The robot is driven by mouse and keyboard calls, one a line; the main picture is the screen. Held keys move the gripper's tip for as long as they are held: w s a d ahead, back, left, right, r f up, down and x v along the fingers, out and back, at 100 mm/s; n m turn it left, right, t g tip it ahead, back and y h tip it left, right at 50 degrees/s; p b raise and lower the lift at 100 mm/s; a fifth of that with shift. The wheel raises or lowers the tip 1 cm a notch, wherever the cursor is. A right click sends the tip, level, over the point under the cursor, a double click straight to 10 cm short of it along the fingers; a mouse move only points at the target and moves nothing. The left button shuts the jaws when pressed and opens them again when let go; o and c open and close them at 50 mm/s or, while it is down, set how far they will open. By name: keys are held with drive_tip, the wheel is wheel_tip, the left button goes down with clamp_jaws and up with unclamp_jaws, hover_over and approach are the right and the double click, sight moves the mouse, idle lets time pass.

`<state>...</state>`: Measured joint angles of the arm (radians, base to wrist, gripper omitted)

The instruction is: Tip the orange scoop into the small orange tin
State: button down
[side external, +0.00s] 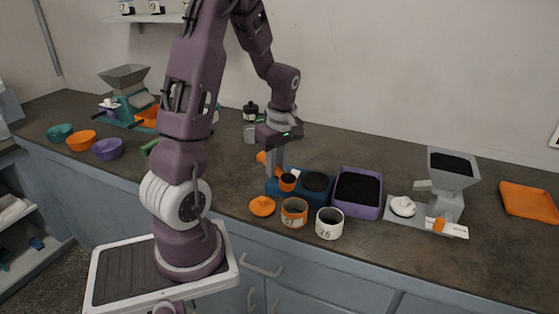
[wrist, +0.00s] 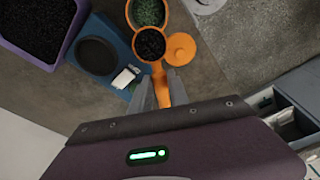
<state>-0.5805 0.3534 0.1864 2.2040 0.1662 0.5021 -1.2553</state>
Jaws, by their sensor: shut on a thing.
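My gripper (side external: 273,166) is shut on the handle of the orange scoop (side external: 287,183). In the wrist view, the gripper fingers (wrist: 161,88) sit either side of the handle. The scoop bowl (wrist: 150,44) holds dark granules and looks roughly level. The small orange tin (side external: 294,213) stands open on the counter, with a marked label. In the wrist view, the tin (wrist: 147,11) has dark green granules inside, and the scoop bowl overlaps its near edge. The side view shows the bowl higher than the tin and behind it; the exact gap is unclear.
An orange lid (side external: 262,206) lies left of the tin, and a white tin (side external: 329,224) stands right. Behind are a blue scale (side external: 279,190) with a dark pan and a purple tub (side external: 357,209) of black granules. A grey hopper machine (side external: 446,190) stands farther right.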

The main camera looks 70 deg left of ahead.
drive_tip(key=shift+w+d+f+y, duration=0.2)
drive_tip(key=shift+d+f+y, duration=0.1)
drive_tip(key=shift+y, duration=0.6)
drive_tip(key=shift+d+r+g+y, duration=0.2)
drive_tip(key=shift+r+g+y, duration=0.3)
drive_tip(key=shift+y, duration=0.5)
drive_tip(key=shift+d+r+y, duration=0.2)
drive_tip(key=shift+r+y, duration=0.1)
drive_tip(key=shift+y, duration=0.2)
drive_tip(key=shift+w+d+r+g+y, duration=0.2)
drive_tip(key=shift+d+g+y, duration=0.1)
drive_tip(key=shift+y, duration=0.2)
drive_tip(key=shift+r, duration=0.1)
drive_tip(key=shift+y, duration=0.3)
